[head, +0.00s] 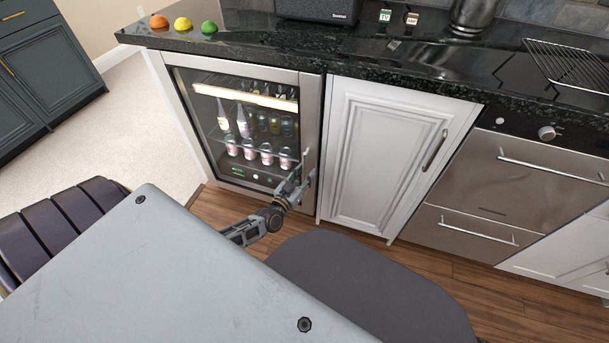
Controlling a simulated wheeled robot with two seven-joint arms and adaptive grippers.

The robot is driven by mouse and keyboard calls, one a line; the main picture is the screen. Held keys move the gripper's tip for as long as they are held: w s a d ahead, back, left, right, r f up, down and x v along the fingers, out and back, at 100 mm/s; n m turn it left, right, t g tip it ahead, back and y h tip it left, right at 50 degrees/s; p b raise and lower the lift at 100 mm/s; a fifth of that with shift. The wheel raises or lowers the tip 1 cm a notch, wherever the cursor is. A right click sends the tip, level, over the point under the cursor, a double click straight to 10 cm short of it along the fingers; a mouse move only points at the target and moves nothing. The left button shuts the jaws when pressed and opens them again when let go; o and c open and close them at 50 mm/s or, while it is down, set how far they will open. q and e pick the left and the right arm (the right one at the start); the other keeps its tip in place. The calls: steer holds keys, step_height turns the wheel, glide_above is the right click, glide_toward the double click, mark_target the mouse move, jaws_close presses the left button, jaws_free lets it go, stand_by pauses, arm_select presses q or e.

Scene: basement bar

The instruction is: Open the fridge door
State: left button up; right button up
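The fridge (310,125) is a glass-fronted drinks cooler with a steel frame, under the left part of the counter. Its door looks closed, and bottles and cans show behind the glass. A thin upright handle (304,160) seems to run along the door's right side, partly hidden by my gripper. My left gripper (301,178) is at the lower right of the door, at or very near the handle. Its fingers are small and overlap the handle and frame, so I cannot tell whether they grip it. My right gripper is not in view.
A white cabinet door (375,150) and steel drawers (510,185) stand to the right of the fridge. The dark counter (400,60) above holds an orange (158,21), a lemon (182,23) and a lime (208,27). Wooden floor (222,203) shows before the fridge.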

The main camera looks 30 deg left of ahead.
arm_select(q)
jaws_close()
steer(key=shift+s, duration=0.15)
